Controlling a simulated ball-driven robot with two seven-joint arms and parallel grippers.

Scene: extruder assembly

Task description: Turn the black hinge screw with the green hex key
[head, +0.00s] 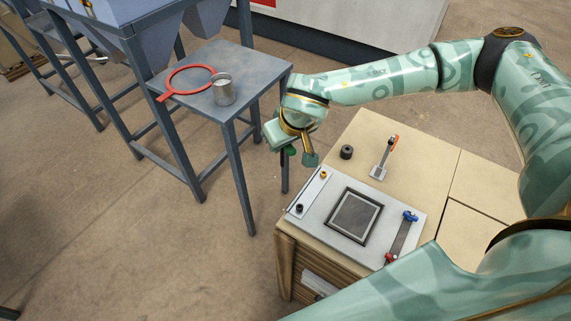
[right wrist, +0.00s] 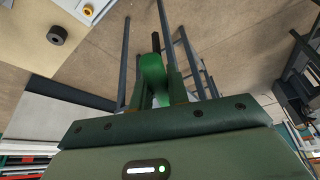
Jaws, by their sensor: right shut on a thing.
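My right gripper (head: 297,158) hangs in the air just beyond the back-left corner of the workbench. In the right wrist view my right gripper (right wrist: 157,82) is shut on the green hex key (right wrist: 153,75), whose dark tip sticks out past the fingers. The black hinge screw (head: 299,208) sits at the near end of a pale hinge strip on the left side of the machine plate (head: 337,240). A brass screw (head: 323,174) sits at its far end and also shows in the right wrist view (right wrist: 88,9). The key is apart from both screws. My left gripper is out of view.
A black ring (head: 346,152) and a small orange-tipped lever on a grey base (head: 380,170) stand on the workbench behind the plate. A blue-and-red latch (head: 404,235) is on the plate's right. A blue-grey table (head: 240,62) holds a red hoop (head: 190,80) and metal cup (head: 223,90).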

